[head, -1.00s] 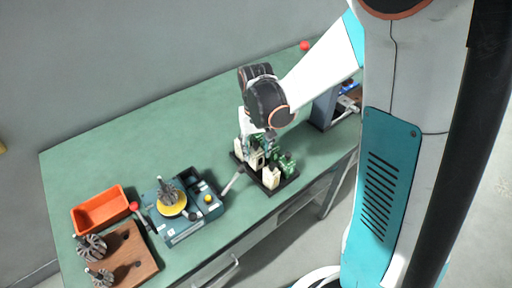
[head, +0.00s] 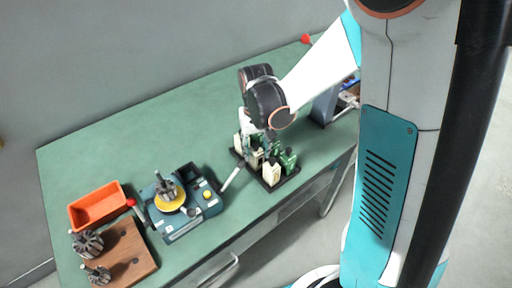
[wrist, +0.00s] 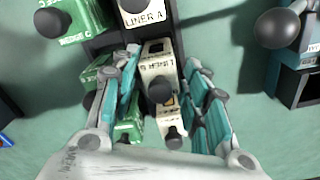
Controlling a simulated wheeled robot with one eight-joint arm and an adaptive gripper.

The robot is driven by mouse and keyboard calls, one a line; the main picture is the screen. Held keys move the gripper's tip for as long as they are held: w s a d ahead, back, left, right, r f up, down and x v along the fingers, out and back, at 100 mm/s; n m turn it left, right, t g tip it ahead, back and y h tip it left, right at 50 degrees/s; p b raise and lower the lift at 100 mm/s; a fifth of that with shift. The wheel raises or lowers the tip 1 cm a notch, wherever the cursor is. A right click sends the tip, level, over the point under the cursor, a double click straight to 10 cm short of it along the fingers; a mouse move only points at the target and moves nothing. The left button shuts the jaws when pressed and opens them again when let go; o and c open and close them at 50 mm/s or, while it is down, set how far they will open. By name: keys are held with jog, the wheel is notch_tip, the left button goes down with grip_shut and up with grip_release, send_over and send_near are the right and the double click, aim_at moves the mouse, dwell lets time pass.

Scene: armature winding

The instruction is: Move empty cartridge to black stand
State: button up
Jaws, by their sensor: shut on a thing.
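The black stand (head: 293,178) sits near the front edge of the green bench, with several cream and green cartridges on it. In the wrist view a cream cartridge (wrist: 158,75) with a dark knob stands between the fingers of my gripper (wrist: 162,68), which is shut on it. Its label is upside down and only partly readable. I cannot tell whether it is empty or whether it still touches the stand. Another cream cartridge (wrist: 143,12), marked LINER A, stands just beyond. Green cartridges (wrist: 85,18) stand to the left. In the head view my gripper (head: 254,140) is over the stand.
A blue-grey winding machine (head: 180,215) with a lever reaching toward the stand is to the left. An orange bin (head: 97,207) and a wooden board (head: 125,255) with armatures lie further left. The bench behind is clear.

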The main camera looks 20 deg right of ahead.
dwell(0.3)
jog(key=o, duration=1.2)
jog(key=shift+r+p, duration=1.7)
jog(key=shift+r, duration=0.55)
